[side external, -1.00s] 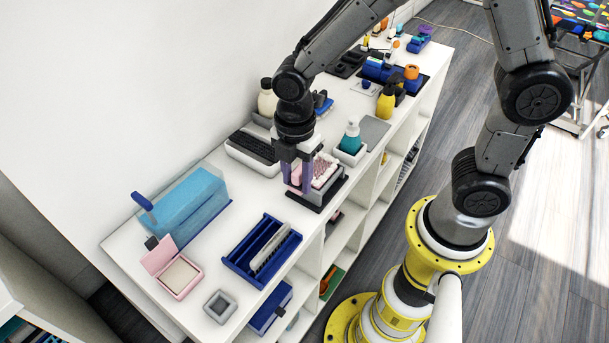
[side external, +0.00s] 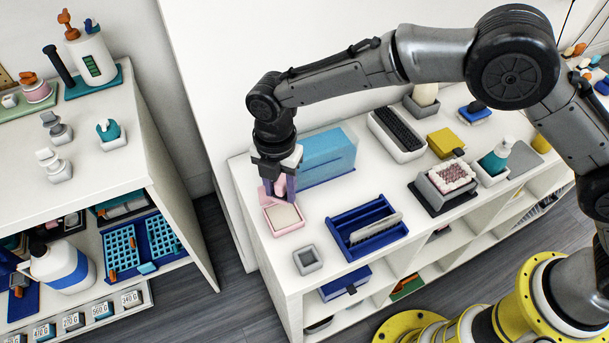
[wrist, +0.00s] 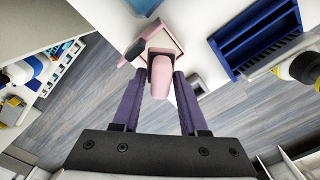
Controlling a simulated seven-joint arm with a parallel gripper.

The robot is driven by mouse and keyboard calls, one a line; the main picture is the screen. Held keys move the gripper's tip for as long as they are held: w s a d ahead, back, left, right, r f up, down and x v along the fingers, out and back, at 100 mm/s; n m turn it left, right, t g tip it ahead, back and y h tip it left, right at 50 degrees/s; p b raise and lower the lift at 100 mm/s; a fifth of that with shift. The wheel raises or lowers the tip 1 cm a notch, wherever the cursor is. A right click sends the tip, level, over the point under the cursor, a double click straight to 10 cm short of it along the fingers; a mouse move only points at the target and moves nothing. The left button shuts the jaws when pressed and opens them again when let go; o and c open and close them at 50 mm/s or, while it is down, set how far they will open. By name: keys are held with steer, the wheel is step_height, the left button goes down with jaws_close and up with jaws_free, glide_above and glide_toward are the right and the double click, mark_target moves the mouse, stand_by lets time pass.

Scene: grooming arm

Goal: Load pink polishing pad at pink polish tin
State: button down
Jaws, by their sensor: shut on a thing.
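The pink polish tin (side external: 285,219) stands open near the left end of the white shelf top, with a pale square inside and its pink lid partly hidden behind my fingers. My gripper (side external: 277,192) is above the tin's back part, pointing down. In the wrist view my purple fingers (wrist: 158,88) are shut on the pink polishing pad (wrist: 161,76), a rounded pink piece. The tin (wrist: 172,36) shows beyond the pad there, partly covered by it. I cannot tell whether the pad touches the tin.
A blue translucent box (side external: 328,160) stands close behind. A blue slotted tray (side external: 350,222) is to the right, and a small grey dish (side external: 307,259) is in front. The pink-and-white bristled block (side external: 450,178) is farther right. The shelf's left edge is near.

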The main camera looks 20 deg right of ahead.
mark_target(281, 218)
steer(key=shift+a+f, duration=0.25)
steer(key=shift+f, duration=2.8)
steer(key=shift+f, duration=0.65)
steer(key=shift+r, duration=3.6)
